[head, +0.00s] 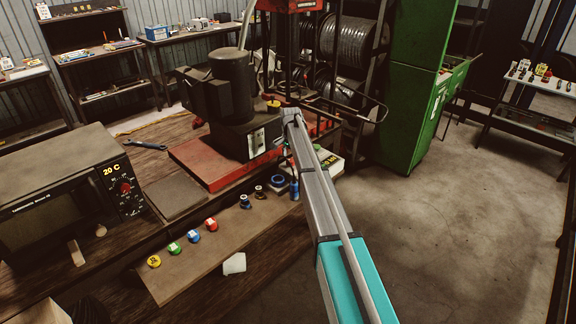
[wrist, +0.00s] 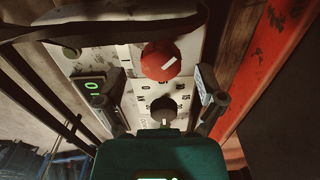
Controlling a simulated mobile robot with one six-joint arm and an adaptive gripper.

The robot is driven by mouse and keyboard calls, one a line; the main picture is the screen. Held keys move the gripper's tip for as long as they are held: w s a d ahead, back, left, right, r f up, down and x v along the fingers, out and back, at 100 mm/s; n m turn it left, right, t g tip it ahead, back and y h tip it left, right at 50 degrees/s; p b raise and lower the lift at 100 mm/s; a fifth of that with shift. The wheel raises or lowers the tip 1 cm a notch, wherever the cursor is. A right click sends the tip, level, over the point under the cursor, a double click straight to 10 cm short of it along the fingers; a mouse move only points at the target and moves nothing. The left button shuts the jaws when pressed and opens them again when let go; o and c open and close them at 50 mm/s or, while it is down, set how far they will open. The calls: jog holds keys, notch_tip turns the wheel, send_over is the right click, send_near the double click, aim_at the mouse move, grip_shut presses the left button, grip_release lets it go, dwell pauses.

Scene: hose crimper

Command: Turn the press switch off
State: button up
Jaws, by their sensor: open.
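The press (head: 232,85) is a dark machine on a red base on the workbench. Its pale control panel (head: 257,139) faces right, and my gripper (head: 290,116) is close to it. In the wrist view the panel (wrist: 137,88) carries a red knob (wrist: 161,61) with a white mark, a black knob (wrist: 163,109) with a white pointer below it, and a small black switch (wrist: 92,88) with a green lit ring at left. My gripper (wrist: 161,82) is open, its fingers on either side of the knobs. I cannot tell whether it touches either knob.
A black cable or strap (wrist: 110,22) crosses the top of the panel in the wrist view. A red beam (wrist: 262,70) stands close at right. The bench also holds a black oven (head: 60,195), a wrench (head: 145,144) and coloured caps (head: 193,236). Floor at right is clear.

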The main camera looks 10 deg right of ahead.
jog(key=shift+f+b, duration=0.5)
jog(key=shift+f, duration=0.25)
